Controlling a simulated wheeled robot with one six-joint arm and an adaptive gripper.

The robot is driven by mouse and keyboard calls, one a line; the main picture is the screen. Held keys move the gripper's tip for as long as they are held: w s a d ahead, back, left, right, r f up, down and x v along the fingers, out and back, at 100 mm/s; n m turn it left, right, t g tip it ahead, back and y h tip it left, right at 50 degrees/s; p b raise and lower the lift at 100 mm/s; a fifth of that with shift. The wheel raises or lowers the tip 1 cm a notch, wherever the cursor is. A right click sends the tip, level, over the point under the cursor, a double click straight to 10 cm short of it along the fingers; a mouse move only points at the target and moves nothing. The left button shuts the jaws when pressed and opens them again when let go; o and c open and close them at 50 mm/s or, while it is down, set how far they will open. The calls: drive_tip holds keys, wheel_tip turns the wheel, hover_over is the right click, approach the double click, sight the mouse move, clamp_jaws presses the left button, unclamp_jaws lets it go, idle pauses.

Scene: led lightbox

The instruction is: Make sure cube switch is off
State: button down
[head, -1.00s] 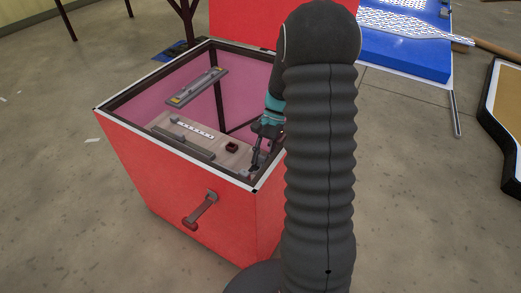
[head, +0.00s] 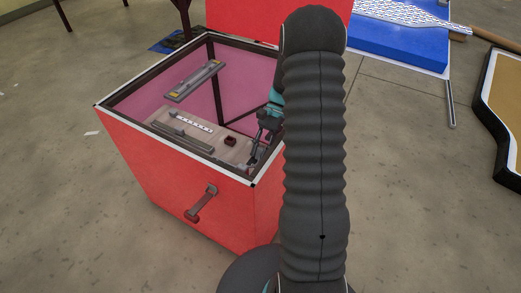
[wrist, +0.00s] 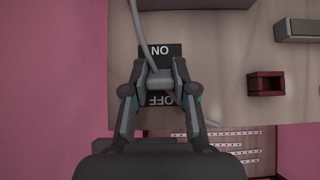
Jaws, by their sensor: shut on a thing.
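The cube is an open-topped red box (head: 187,173) with a panel (head: 215,146) inside. A grey switch piece (wrist: 160,83) sits between the labels. My gripper (wrist: 160,88) is shut on it, one finger on each side, and partly hides it and the plate. In the head view, my gripper (head: 256,150) reaches into the box at its right corner, partly hidden by my arm.
A small dark red block (wrist: 266,84) sits on the panel beside the switch; it also shows in the head view (head: 230,141). A handle (head: 201,203) sticks out in front.

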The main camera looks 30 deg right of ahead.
drive_tip(key=c, duration=0.9)
unclamp_jaws()
drive_tip(key=v, duration=1.1)
drive_tip(key=shift+w+d+r, duration=0.2)
drive_tip(key=shift+d+r, duration=0.15)
